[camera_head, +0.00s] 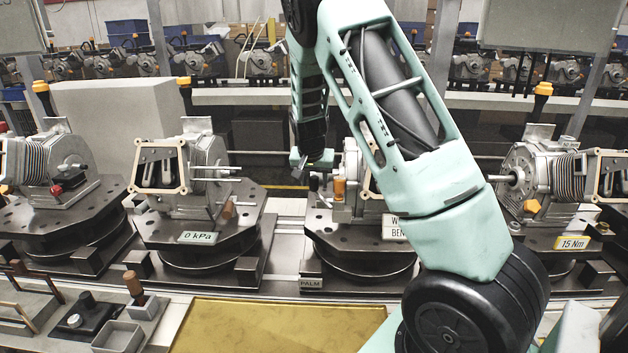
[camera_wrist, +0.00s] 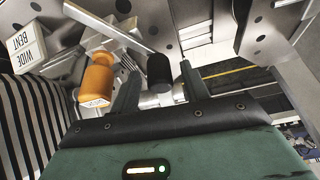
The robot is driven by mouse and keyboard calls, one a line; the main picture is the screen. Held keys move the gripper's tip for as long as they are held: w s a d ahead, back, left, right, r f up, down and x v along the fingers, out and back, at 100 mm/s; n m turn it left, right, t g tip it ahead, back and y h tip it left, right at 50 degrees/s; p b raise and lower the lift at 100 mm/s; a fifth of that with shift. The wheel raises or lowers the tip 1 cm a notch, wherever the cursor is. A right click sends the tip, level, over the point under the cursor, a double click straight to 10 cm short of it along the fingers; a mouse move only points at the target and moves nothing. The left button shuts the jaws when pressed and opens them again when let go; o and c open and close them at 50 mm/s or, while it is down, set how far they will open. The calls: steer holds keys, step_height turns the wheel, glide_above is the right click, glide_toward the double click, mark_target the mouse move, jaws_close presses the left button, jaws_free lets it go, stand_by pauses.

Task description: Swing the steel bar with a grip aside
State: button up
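The steel bar (camera_wrist: 108,28) runs slantwise across the upper part of the wrist view and ends in a black cylindrical grip (camera_wrist: 160,72). In the head view the black grip (camera_head: 314,183) shows small, just below my gripper (camera_head: 312,163), at the middle fixture. In the wrist view my gripper (camera_wrist: 159,76) has its two fingers apart, with the black grip between or just beyond their tips. Gaps show on both sides of the grip, and I cannot tell its exact depth. My arm hides much of the middle fixture in the head view.
An orange cylinder (camera_wrist: 97,78) stands close beside the left finger in the wrist view; it also shows in the head view (camera_head: 339,189). A "WIDE BENT" sign (camera_wrist: 28,42) is near it. Neighbouring fixtures carry engine units (camera_head: 205,165). A yellow-brown panel (camera_head: 275,325) lies in front.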

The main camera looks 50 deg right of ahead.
steer(key=b+v, duration=0.2)
steer(key=v, duration=1.5)
steer(key=shift+r, duration=0.25)
steer(key=s+a+f+n+y, duration=0.1)
steer(key=s+a+f+n, duration=0.15)
steer(key=a, duration=0.65)
steer(key=s+a+f+n+y, duration=0.2)
steer(key=a+n, duration=0.1)
steer(key=a, duration=0.5)
steer(key=s+a+f+n+y, duration=0.1)
steer(key=s+a+f+n, duration=0.15)
steer(key=a, duration=0.65)
steer(key=s+a+f+n+g, duration=0.1)
steer(key=s+a+n, duration=0.4)
steer(key=s, duration=0.5)
steer(key=s+a+f+n+g, duration=0.1)
steer(key=s+a+f+n, duration=0.2)
steer(key=s, duration=0.8)
steer(key=a+n, duration=0.2)
steer(key=a, duration=0.2)
steer(key=shift+a+f+n+g, duration=0.2)
steer(key=shift+n+g, duration=0.1)
steer(key=shift+n, duration=0.1)
